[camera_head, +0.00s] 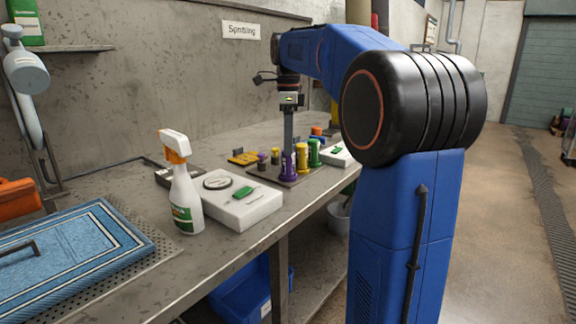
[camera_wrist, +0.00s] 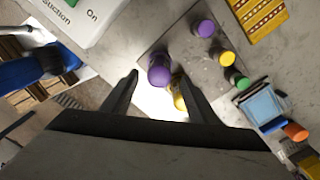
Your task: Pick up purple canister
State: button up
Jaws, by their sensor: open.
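A tall purple canister (camera_head: 288,168) stands on a grey plate on the bench, at the left end of a row with a yellow canister (camera_head: 301,158) and a green canister (camera_head: 314,153). In the wrist view, the purple canister (camera_wrist: 159,68) shows at the open fingertips (camera_wrist: 158,78), nearer the left finger. The yellow canister (camera_wrist: 179,98) is partly hidden by the right finger. Nothing is held. A smaller purple canister (camera_wrist: 203,28) stands farther back on the plate.
Small yellow (camera_wrist: 228,58) and green (camera_wrist: 240,81) canisters share the plate (camera_wrist: 208,72). A white box (camera_head: 236,208) and spray bottle (camera_head: 184,197) stand to the left on the bench. Another white box (camera_head: 342,156) and an orange-topped item (camera_head: 317,131) lie beyond the plate.

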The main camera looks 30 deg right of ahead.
aim_at(288, 157)
jog(key=shift+f, duration=2.7)
jog(key=c, duration=1.2)
